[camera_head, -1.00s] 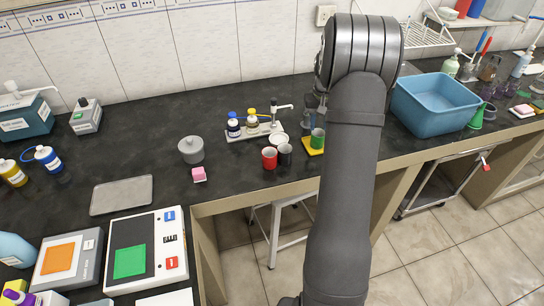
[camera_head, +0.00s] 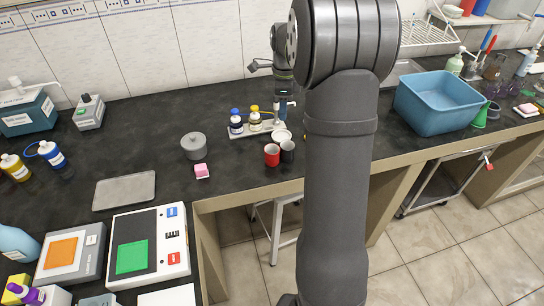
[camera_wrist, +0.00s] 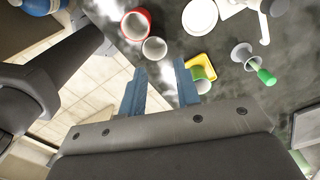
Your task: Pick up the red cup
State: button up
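The red cup (camera_head: 272,155) stands on the dark bench near its front edge, right beside a dark cup (camera_head: 287,150).
A bottle rack (camera_head: 240,134) stands behind the cups. A blue basin (camera_head: 436,112) is at the right. A grey pot (camera_head: 194,147) and pink block (camera_head: 201,170) lie left.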

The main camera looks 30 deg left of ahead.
aim_at(275, 149)
jog(key=s+f+m, duration=0.1)
jog(key=f, duration=0.4)
jog(key=a+f+m, duration=0.1)
jog(key=f, duration=0.4)
jog(key=s+f+m, duration=0.1)
jog(key=f, duration=0.5)
jog(key=shift+s+a+m, duration=0.15)
jog(key=shift+s+m, duration=0.2)
jog(key=shift+m, duration=0.05)
jog(key=shift+r, duration=0.1)
grip_shut()
